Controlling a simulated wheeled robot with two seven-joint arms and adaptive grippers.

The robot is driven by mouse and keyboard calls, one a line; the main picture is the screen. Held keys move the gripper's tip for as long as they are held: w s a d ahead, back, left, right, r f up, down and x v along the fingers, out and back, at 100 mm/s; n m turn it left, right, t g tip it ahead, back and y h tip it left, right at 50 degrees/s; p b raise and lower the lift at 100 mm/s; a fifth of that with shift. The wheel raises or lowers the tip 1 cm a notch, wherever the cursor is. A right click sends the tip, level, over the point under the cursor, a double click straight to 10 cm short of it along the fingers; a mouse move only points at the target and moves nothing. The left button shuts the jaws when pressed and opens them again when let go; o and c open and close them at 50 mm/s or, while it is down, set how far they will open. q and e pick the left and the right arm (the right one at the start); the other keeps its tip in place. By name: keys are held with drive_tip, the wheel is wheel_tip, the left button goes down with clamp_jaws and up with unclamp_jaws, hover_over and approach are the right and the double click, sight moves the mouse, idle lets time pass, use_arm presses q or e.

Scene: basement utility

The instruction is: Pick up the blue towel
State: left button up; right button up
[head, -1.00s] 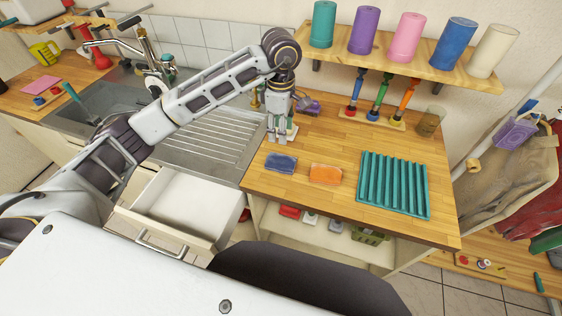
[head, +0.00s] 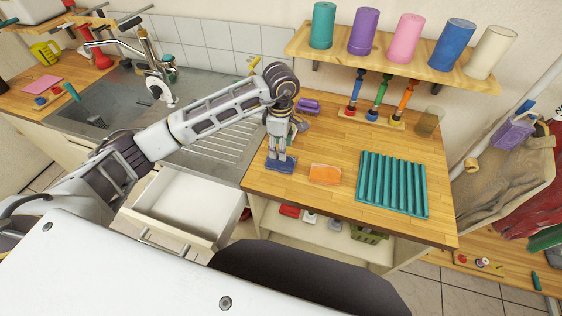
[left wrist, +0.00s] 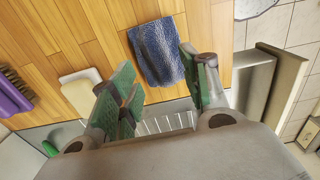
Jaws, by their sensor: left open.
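The blue towel (head: 281,167) lies folded flat on the wooden counter, near its front left corner. It also shows in the left wrist view (left wrist: 157,48), just ahead of the fingers. My left gripper (head: 280,153) is above the towel and hides part of it in the head view. In the left wrist view its green-padded fingers (left wrist: 160,72) are spread apart with nothing between them, and the towel lies across the gap. I cannot tell whether the fingertips touch it. My right gripper is not in view.
An orange folded cloth (head: 325,174) lies right of the towel, then a teal ribbed mat (head: 391,184). A pale soap-like block (left wrist: 82,93) and a purple brush (left wrist: 11,95) lie nearby. A drawer (head: 184,205) is open below the sink. A shelf (head: 440,68) holds several coloured cylinders.

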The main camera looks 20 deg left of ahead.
use_arm(q)
drive_tip(key=shift+f, duration=0.1)
drive_tip(key=shift+f, duration=0.15)
drive_tip(key=shift+f+p, duration=0.65)
drive_tip(key=shift+f, duration=1.7)
clamp_jaws()
